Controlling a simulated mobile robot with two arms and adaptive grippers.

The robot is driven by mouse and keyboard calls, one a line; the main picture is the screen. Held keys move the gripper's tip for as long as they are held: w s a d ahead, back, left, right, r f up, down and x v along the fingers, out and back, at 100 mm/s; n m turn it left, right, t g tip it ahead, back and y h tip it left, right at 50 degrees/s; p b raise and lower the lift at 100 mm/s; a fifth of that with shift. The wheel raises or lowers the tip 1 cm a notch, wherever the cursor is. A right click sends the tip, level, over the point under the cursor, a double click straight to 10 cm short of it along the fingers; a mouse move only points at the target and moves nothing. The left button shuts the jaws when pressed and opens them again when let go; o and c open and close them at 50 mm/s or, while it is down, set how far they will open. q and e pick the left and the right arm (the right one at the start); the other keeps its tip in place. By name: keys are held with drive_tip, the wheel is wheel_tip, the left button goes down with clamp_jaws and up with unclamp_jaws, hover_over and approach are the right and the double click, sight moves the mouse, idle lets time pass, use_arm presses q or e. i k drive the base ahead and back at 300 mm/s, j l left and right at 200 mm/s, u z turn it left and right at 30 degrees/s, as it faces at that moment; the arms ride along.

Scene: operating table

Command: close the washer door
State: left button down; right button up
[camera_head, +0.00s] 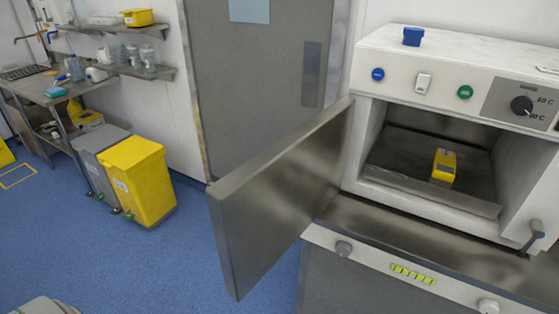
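The washer (408,48) is a white box at the right with a dark open chamber. Its grey metal door (275,195) stands wide open, swung out to the left from the left side of the opening. A small yellow box (444,166) with a dark patch sits on the metal chamber floor (398,155). A dark latch or handle (536,233) is at the lower right of the opening. Neither gripper shows clearly. A pale rounded piece at the bottom left edge may be part of me, but I cannot tell.
A lower unit (355,285) with knobs and a green-yellow display stands under the washer. A small blue block (412,36) is on top. Yellow (143,185) and grey (95,150) bins stand at the left wall. Blue floor is clear left of the door.

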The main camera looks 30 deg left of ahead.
sight(260, 210)
drive_tip(key=i+j+z, duration=0.15)
drive_tip(key=j+z, duration=0.35)
drive_tip(key=j, duration=0.65)
drive_tip(key=j+z, duration=0.45)
drive_tip(key=j, duration=0.7)
